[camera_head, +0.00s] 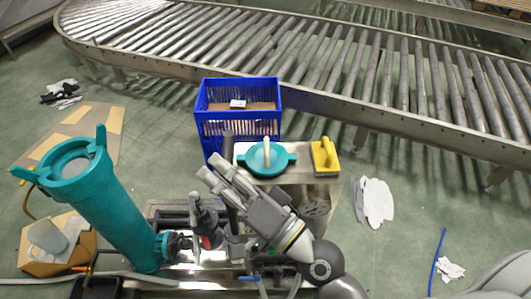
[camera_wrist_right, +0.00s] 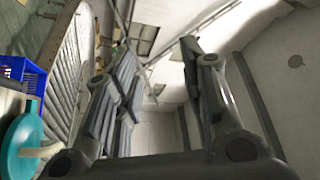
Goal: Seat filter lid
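The teal filter lid (camera_head: 254,161) lies on a small metal stand, with side lugs and a pale upright handle. It also shows at the left edge of the right wrist view (camera_wrist_right: 20,150), partly cut off. The teal filter housing (camera_head: 112,211) stands tilted at the left, its round top uncovered with lugs at the rim. My right gripper (camera_head: 213,171) is left of the lid, apart from it in the picture. In the right wrist view its two fingers (camera_wrist_right: 158,75) are spread with nothing between them. My left gripper is not in view.
A yellow-handled tool (camera_head: 325,157) lies beside the lid on the metal stand (camera_head: 300,176). A blue crate (camera_head: 239,127) stands behind it. A roller conveyor (camera_head: 330,68) crosses the back. Cardboard (camera_head: 105,130) and white cloths (camera_head: 375,201) lie on the floor.

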